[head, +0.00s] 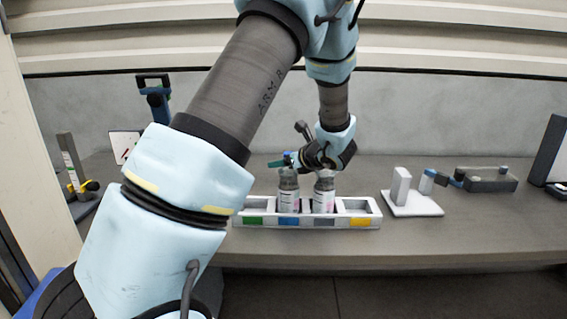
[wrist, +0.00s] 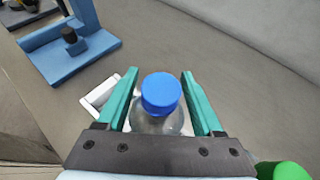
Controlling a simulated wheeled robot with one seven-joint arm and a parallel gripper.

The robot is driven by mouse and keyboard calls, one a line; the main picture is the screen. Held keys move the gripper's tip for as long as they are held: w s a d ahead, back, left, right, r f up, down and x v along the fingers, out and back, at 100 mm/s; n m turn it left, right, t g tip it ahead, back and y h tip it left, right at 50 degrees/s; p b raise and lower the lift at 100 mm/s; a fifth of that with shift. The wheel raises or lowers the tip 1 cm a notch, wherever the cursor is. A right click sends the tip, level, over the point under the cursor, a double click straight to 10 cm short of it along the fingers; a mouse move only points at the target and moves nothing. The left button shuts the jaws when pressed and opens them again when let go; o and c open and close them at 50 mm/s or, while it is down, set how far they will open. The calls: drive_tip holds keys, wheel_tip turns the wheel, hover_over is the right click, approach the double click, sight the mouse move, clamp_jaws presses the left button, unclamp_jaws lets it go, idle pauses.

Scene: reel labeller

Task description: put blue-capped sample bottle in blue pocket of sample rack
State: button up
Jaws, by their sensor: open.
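The blue-capped bottle (head: 289,191) stands upright in the sample rack (head: 366,222), behind the blue label (head: 288,221); it appears to sit in that pocket. Its blue cap shows in the wrist view (wrist: 161,92). My gripper (wrist: 160,88) is open, with one green finger on each side of the cap and a gap visible on both sides. In the head view my gripper (head: 283,162) is at the bottle's top, coming from the right. The lower part of the bottle is hidden in the wrist view.
A second bottle (head: 323,194) stands behind the grey label; my wrist hides its cap. A green round top (wrist: 286,171) shows at the wrist view's lower right. The end pockets, green and yellow, look empty. A white stand (head: 412,203) is right of the rack.

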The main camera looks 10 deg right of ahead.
drive_tip(key=shift+s+d+r, duration=0.2)
drive_tip(key=shift+s, duration=0.15)
drive_tip(key=b+v, duration=0.3)
drive_tip(key=v, duration=0.8)
drive_tip(key=s+a+f+n+g+h, duration=0.2)
drive_tip(key=s+a+f+n+g, duration=0.1)
drive_tip(key=a+n, duration=0.4)
drive_tip(key=s+a+f+n+g+h, duration=0.2)
drive_tip(key=s+a+n, duration=0.4)
drive_tip(key=n, duration=0.6)
drive_tip(key=s+a+f+n+g+h, duration=0.1)
drive_tip(key=s+a+f+n+g, duration=0.3)
drive_tip(key=a+n, duration=0.6)
drive_tip(key=shift+s+a+n+g+h, duration=0.3)
drive_tip(key=shift+s+g+h, duration=0.15)
drive_tip(key=shift+s, duration=0.2)
